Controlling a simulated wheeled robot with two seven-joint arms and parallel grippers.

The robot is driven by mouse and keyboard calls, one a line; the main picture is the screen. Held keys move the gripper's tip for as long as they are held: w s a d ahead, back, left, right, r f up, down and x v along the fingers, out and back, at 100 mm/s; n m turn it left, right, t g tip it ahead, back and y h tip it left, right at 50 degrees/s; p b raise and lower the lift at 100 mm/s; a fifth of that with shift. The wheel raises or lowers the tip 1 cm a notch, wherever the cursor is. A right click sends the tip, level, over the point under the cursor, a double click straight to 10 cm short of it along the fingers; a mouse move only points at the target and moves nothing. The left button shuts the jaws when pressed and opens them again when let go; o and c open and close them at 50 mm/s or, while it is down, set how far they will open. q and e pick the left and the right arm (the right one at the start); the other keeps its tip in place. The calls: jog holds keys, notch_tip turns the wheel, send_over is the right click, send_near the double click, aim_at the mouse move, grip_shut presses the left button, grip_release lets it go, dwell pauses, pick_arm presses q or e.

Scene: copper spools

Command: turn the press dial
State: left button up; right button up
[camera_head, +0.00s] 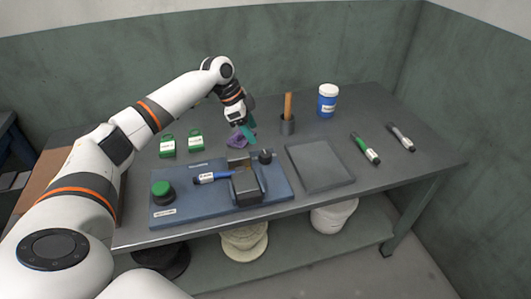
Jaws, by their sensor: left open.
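The press (243,186) stands on a blue base plate (180,196) at the front of the table. A small dark knob (265,157), which looks like the dial, sits at the press's upper right. A green button (161,189) on a dark mount is at the left of the base. My left gripper (247,133) is above the table, behind and slightly left of the knob, apart from it, pointing down. Its jaws are open. My right gripper is out of view.
A purple object (237,141) lies by my left gripper. Green tags (195,140), a dark cup with a wooden stick (288,124), a blue-white jar (327,101), a grey tray (319,166), a green marker (366,148) and a grey marker (401,137) are on the table.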

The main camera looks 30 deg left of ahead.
aim_at(265, 154)
pick_arm(q)
jog(key=x, duration=1)
jog(key=shift+s, duration=0.1)
jog(key=c, duration=1)
jog(key=shift+r+n+p, duration=0.15)
jog(key=shift+n+p, duration=0.15)
jog(key=shift+p, duration=0.6)
jog(key=n+y+p, duration=0.1)
jog(key=n+p, duration=0.2)
jog(key=p, duration=0.1)
jog(key=n+t+y+p, duration=0.1)
jog(key=n+p, duration=0.2)
jog(key=p, duration=0.1)
jog(key=n+y+p, duration=0.1)
jog(key=n+p, duration=0.2)
jog(key=p, duration=0.1)
jog(key=shift+s+d+t+p, duration=0.15)
jog(key=shift+d+t+p, duration=0.15)
jog(key=shift+t, duration=0.1)
jog(key=shift+n+y+p, duration=0.6)
jog(key=shift+n+p, duration=0.5)
jog(key=shift+n, duration=0.1)
